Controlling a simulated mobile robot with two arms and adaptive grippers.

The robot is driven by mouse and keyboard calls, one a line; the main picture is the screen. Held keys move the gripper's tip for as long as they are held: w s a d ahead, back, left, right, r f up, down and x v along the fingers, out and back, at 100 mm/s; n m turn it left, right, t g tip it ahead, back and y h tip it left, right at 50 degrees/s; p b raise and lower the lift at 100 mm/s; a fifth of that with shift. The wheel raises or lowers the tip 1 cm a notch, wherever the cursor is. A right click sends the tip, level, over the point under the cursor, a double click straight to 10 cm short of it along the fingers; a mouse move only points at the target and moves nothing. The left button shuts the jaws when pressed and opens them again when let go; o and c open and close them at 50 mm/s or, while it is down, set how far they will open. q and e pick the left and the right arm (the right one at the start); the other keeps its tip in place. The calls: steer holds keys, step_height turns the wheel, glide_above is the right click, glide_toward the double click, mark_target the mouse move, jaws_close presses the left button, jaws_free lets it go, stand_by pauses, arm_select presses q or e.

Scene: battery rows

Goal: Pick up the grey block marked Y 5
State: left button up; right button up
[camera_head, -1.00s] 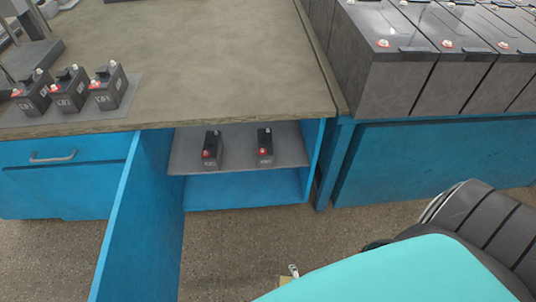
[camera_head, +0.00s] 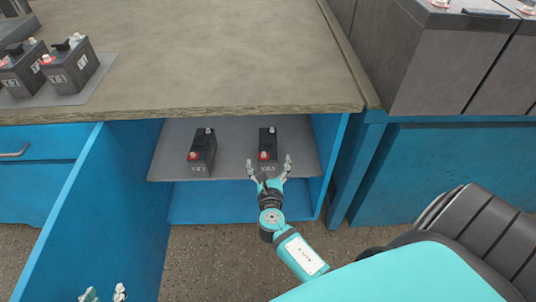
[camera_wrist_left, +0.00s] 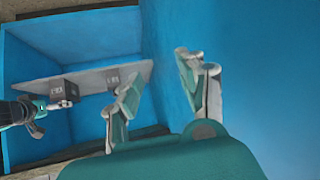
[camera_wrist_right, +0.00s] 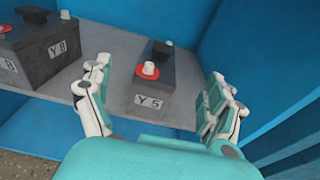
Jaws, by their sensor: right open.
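The grey block marked Y 5 (camera_head: 268,142) stands upright on the grey shelf inside the open blue cabinet, with a red-ringed terminal in front. It also shows in the right wrist view (camera_wrist_right: 158,80), its label facing me. My right gripper (camera_head: 269,163) is open at the block's front end. In the right wrist view its fingers (camera_wrist_right: 155,100) lie to either side of the block, with gaps visible. My left gripper (camera_head: 105,294) is low at the left, beside the cabinet's open door. In the left wrist view its fingers (camera_wrist_left: 165,88) are apart with nothing between them.
A second grey block, marked Y 8 (camera_wrist_right: 45,50), stands on the shelf (camera_head: 225,162) left of Y 5. The cabinet's side wall (camera_head: 330,160) is close on the right. More blocks (camera_head: 70,70) stand on the worktop (camera_head: 200,60). The open door (camera_head: 95,215) bounds the left side.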

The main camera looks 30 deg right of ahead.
mark_target(268, 139)
steer(key=b+x, duration=0.1)
steer(key=x, duration=0.5)
steer(key=shift+f, duration=0.15)
steer(key=shift+x, duration=0.8)
steer(key=b+x, duration=0.1)
steer(key=x, duration=0.3)
steer(key=shift+s+d+b, duration=0.15)
steer(key=shift+b, duration=0.25)
steer(key=shift+w+d, duration=0.1)
steer(key=shift+w, duration=0.1)
arm_select(q)
steer(key=w+d+r+t+h, duration=0.1)
steer(key=w+r+t, duration=0.2)
steer(key=r, duration=0.3)
steer(key=w+d+r+t+h, duration=0.1)
steer(key=w+d+r+t, duration=0.1)
steer(key=r+t, duration=0.3)
steer(key=shift+w+d+r+h, duration=0.2)
steer(key=shift+w+r+h, duration=0.1)
steer(key=shift+w+r, duration=0.25)
arm_select(e)
steer(key=shift+c, duration=0.2)
jaws_close()
steer(key=shift+w+r, duration=0.1)
steer(key=shift+r, duration=0.3)
